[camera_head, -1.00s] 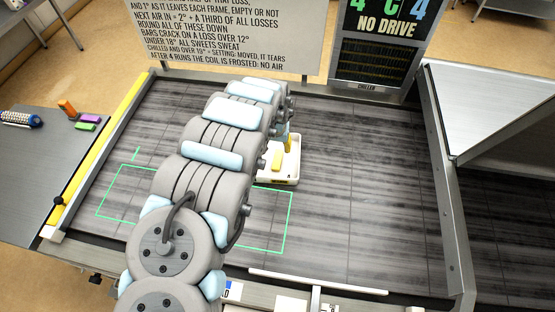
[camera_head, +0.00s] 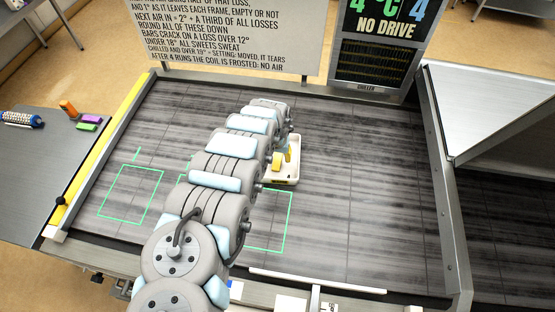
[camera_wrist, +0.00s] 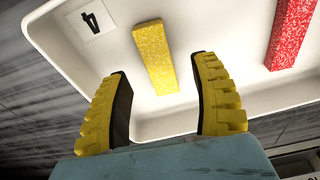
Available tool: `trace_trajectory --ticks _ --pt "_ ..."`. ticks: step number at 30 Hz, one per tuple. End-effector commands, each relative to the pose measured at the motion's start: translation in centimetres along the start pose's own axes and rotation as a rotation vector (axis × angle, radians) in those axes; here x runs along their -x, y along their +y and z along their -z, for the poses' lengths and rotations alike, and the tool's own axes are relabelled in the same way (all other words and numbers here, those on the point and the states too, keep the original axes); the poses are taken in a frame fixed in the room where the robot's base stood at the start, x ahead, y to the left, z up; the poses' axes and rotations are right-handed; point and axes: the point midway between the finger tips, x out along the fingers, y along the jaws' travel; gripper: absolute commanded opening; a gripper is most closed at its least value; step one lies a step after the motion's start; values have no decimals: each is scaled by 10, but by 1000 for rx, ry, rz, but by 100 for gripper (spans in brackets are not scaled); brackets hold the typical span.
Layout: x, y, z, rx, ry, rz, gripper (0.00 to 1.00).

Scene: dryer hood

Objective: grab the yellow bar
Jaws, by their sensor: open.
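The yellow bar (camera_wrist: 156,57) lies in a white tray (camera_wrist: 205,30) in the wrist view, ahead of my gripper. My gripper (camera_wrist: 158,68) is open, with one yellow-padded finger on each side of the bar's near end in the picture. Nothing is between the fingers that I can see them touching. In the head view the tray (camera_head: 293,178) stands on the dark striped surface, partly hidden by my arm. The yellow bar (camera_head: 277,164) shows in it beside my arm's end.
A red bar (camera_wrist: 290,32) lies in the same tray, right of the yellow one. Orange (camera_head: 68,107), purple (camera_head: 92,119) and green (camera_head: 86,127) blocks sit on the left side table. The dark surface (camera_head: 365,180) right of the tray is clear.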

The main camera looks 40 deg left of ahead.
Motion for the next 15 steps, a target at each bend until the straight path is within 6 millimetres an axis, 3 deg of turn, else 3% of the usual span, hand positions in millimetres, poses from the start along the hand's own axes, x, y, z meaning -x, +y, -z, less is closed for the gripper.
trace_trajectory --ticks 15 --pt "-26 2 -2 1 0 -1 63"
